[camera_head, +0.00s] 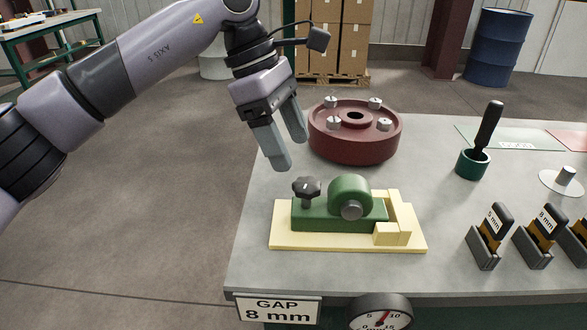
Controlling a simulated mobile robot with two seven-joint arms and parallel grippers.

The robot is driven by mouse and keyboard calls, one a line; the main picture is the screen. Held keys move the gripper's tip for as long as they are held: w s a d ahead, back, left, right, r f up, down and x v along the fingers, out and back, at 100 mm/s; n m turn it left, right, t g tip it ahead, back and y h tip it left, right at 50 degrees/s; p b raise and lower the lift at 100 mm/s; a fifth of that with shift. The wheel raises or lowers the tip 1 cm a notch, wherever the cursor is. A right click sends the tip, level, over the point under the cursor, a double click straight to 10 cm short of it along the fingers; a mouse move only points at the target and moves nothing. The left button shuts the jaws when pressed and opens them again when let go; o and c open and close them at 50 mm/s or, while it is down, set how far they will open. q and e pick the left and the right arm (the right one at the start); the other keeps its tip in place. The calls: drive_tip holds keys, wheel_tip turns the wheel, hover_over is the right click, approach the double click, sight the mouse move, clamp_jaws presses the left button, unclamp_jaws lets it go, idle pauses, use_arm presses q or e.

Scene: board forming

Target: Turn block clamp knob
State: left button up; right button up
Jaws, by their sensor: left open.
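The block clamp (320,216) is a green body with a round green drum, standing on a pale yellow base (290,241) near the table's left front. Its knob (306,187) is dark, lobed and sits on a short stem at the clamp's left end. My left gripper (288,155) is open and empty, its two grey fingers pointing down. In the picture it is above and slightly left of the knob, apart from it. My right gripper does not show.
A dark red round fixture (355,150) with several metal studs stands behind the clamp, close to my left gripper. A green cup (473,164) holds a black-handled tool. A "GAP 8 mm" sign (278,309) and a dial gauge (380,314) are at the front edge.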

sight(307, 183)
use_arm(q)
drive_tip(key=x, duration=0.6)
drive_tip(key=shift+d+f, duration=0.2)
drive_tip(key=c, duration=1.1)
drive_tip(key=shift+o, duration=0.2)
